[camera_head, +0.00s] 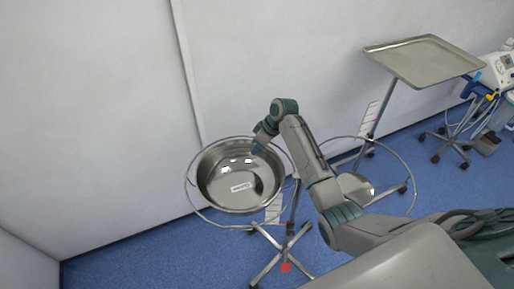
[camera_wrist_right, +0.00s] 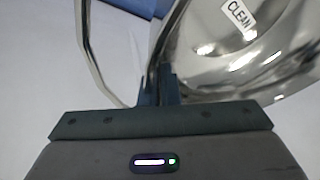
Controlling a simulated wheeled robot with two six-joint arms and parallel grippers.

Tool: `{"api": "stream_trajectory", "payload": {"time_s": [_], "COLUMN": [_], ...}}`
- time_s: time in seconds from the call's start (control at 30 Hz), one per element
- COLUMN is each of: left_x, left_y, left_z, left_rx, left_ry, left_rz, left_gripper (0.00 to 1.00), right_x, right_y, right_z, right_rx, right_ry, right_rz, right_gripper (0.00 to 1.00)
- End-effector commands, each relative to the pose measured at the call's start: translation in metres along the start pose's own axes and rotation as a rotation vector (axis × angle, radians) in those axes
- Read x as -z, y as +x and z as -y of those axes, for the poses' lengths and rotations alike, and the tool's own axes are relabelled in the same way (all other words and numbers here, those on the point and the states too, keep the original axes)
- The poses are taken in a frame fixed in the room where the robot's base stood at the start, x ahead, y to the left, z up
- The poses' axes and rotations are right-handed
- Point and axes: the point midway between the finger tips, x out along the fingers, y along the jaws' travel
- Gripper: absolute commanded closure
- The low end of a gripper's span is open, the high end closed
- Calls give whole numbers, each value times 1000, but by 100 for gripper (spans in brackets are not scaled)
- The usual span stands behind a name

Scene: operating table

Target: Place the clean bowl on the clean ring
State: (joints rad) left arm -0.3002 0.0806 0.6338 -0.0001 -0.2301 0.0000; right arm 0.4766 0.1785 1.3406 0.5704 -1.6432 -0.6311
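The clean bowl (camera_head: 222,196) is a shiny steel basin with a white label inside; the label reads CLEAN on the bowl (camera_wrist_right: 270,45) in the right wrist view. My right gripper (camera_head: 256,148) is at the bowl's far right rim in the head view. In the wrist view the right gripper's fingers (camera_wrist_right: 158,92) are close together with the rim between them. A metal ring (camera_head: 188,196) on a wheeled stand surrounds the bowl in the head view; I cannot tell whether the bowl touches it. My left gripper is not in view.
A second ring (camera_head: 412,185) stands to the right, with a shiny metal surface partly hidden by my right arm. A tray table (camera_head: 425,60) is at the back right, near medical equipment (camera_head: 497,75). A white wall is close behind the bowl. A small red square (camera_head: 286,267) shows below.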

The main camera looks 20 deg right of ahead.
Motion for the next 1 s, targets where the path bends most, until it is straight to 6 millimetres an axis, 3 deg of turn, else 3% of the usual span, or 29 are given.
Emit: {"api": "stream_trajectory", "payload": {"time_s": [0.03,0.17,0.57,1.0], "left_x": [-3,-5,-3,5], "left_y": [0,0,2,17], "left_z": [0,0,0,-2], "left_rx": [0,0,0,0], "left_ry": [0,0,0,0], "left_rz": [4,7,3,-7], "left_gripper": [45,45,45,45], "right_x": [-1,-1,0,0], "right_y": [1,1,-7,-94], "right_z": [0,0,-1,-1], "right_rx": [1,0,-2,-4], "right_ry": [0,0,1,-2], "right_rz": [0,1,-1,-1], "right_gripper": [100,76,76,76]}}
